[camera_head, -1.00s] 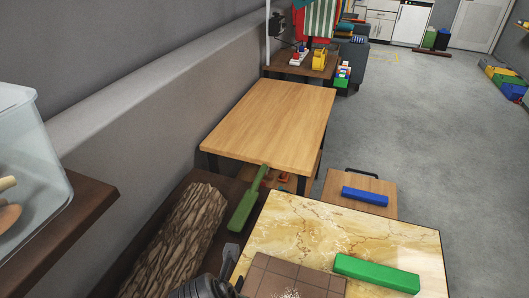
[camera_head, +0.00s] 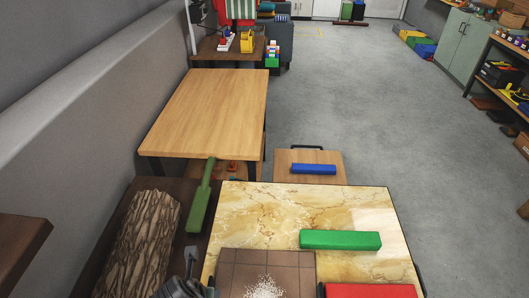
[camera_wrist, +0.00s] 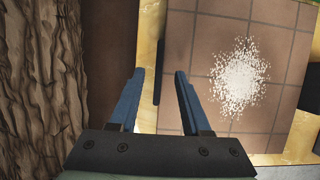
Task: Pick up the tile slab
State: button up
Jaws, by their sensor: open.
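The tile slab (camera_head: 247,262) is a brown tiled square with thin grout lines, lying on the yellow marble tabletop (camera_head: 285,207) near its front left. A patch of white grains (camera_head: 264,288) lies on the slab. In the wrist view the slab (camera_wrist: 215,45) fills the right side, with the white grains (camera_wrist: 240,76) on it. My gripper (camera_wrist: 157,85) is open, its two blue-grey fingers apart. It is above the slab's left edge, with a strip of marble and a dark edge showing between the fingers. In the head view my gripper (camera_head: 194,262) is partly cut off at the bottom.
A green bar (camera_head: 340,240) and a red block (camera_head: 370,291) lie on the marble right of the slab. A bark log (camera_head: 142,245) and a green paddle-like tool (camera_head: 202,205) lie left. A wooden table (camera_head: 207,110) stands behind, with clear floor (camera_head: 350,110) to the right.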

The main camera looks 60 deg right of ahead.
jog(key=shift+x, duration=1.55)
jog(key=shift+a+f, duration=0.1)
jog(key=shift+f, duration=0.1)
grip_shut()
jog(key=shift+w+r, duration=0.1)
dwell(0.3)
